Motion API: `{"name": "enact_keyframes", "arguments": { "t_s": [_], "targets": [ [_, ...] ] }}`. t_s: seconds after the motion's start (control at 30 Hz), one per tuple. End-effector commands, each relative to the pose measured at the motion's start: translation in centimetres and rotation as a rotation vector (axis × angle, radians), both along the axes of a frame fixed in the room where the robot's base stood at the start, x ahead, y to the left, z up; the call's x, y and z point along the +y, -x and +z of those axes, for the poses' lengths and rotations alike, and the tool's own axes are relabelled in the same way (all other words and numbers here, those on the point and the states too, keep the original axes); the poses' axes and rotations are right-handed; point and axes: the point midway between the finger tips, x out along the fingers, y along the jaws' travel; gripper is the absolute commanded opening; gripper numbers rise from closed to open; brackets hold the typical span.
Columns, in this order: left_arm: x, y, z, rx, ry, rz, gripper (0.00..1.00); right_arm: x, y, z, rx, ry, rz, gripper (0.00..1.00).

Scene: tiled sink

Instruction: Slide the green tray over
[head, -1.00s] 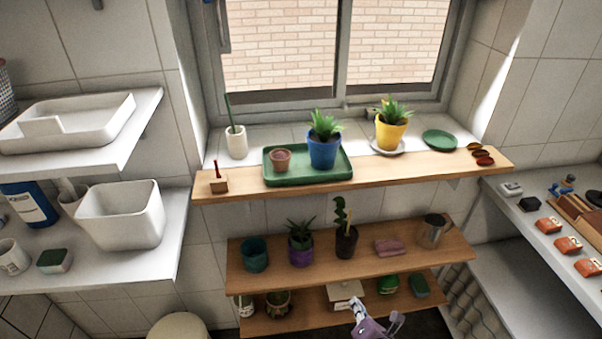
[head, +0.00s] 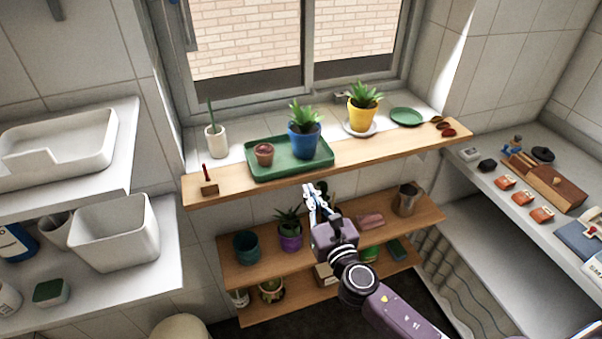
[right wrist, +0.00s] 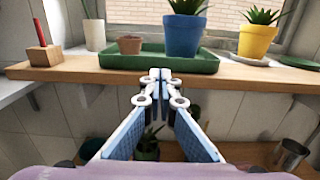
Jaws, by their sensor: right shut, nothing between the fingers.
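The green tray (head: 262,173) lies on the wooden windowsill shelf, near its left-middle part. A small terracotta pot (head: 263,154) and a blue pot with a plant (head: 304,142) stand in it. The tray also shows in the right wrist view (right wrist: 135,62), just beyond my fingertips. My right gripper (head: 312,190) is below and in front of the shelf edge, near the tray's right half. It is shut and empty, and its tips appear apart from the tray in the right wrist view (right wrist: 160,75). My left gripper is not in view.
On the same shelf are a white cup (head: 216,142), a small wooden block with a red stick (head: 209,186), a yellow potted plant (head: 361,115) on a saucer and a green plate (head: 406,116). Lower shelves (head: 262,256) hold several pots. Bare wood lies left of the tray.

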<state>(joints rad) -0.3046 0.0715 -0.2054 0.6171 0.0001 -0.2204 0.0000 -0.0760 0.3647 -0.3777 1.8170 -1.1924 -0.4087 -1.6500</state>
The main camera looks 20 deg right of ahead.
Motion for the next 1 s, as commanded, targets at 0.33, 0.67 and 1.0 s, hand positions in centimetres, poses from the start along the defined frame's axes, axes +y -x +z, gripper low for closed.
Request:
{"name": "enact_keyframes", "arguments": {
  "t_s": [0.33,0.67,1.0],
  "targets": [
    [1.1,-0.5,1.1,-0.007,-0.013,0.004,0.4,0.2,-5.4,0.1,0.0,-0.002,0.0,0.0],
    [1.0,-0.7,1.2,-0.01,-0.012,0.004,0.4,0.2,-6.7,-0.1,0.001,-0.002,0.0,0.0],
    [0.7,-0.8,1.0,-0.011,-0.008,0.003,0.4,0.2,-7.2,-0.2,0.0,-0.002,0.001,0.0]
  ]
}}
